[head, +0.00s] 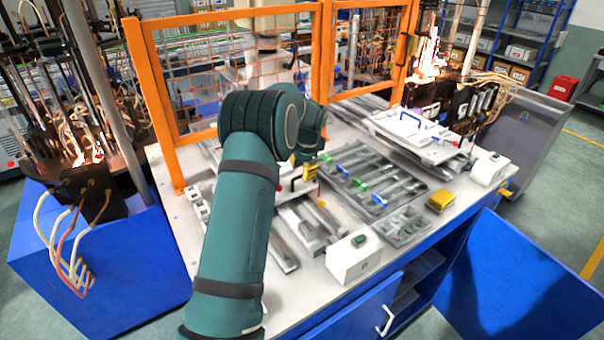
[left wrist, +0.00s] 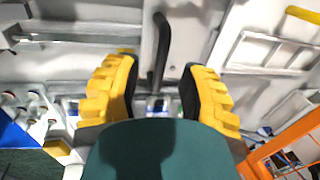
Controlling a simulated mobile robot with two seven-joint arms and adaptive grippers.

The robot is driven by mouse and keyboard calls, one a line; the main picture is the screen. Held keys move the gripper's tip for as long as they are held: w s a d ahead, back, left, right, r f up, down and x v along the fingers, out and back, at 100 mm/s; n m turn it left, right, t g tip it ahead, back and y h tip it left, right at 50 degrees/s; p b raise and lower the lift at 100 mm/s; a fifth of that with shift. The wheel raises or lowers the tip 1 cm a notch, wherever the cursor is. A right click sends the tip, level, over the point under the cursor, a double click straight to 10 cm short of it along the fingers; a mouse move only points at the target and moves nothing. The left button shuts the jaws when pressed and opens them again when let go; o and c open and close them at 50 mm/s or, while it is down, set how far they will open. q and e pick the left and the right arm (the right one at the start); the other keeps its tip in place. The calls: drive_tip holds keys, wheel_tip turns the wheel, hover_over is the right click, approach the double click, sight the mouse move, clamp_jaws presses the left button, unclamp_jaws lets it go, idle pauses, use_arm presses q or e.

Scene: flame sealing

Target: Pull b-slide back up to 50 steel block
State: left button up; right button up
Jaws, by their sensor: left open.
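My left gripper (head: 309,170) is over the near-left part of the white worktable, partly hidden by my arm. In the left wrist view, its two yellow fingers with black pads (left wrist: 160,88) are open. A dark curved handle (left wrist: 162,45) shows between and beyond the fingers; I cannot tell whether they touch it. The slide assembly with metal rails (head: 305,226) lies on the table just below the gripper in the head view. I cannot make out which part is the b-slide. The 50 steel block cannot be told apart. My right gripper is not in view.
A grey tray (head: 408,190) of blue- and green-marked bars lies to the right. A white box with a green button (head: 353,257) stands at the front edge. An orange mesh fence (head: 153,110) stands behind. A yellow block (head: 441,200) sits near the right edge.

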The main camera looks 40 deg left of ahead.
use_arm(q)
drive_tip(key=shift+a+f, duration=0.25)
drive_tip(key=shift+f, duration=0.7)
clamp_jaws()
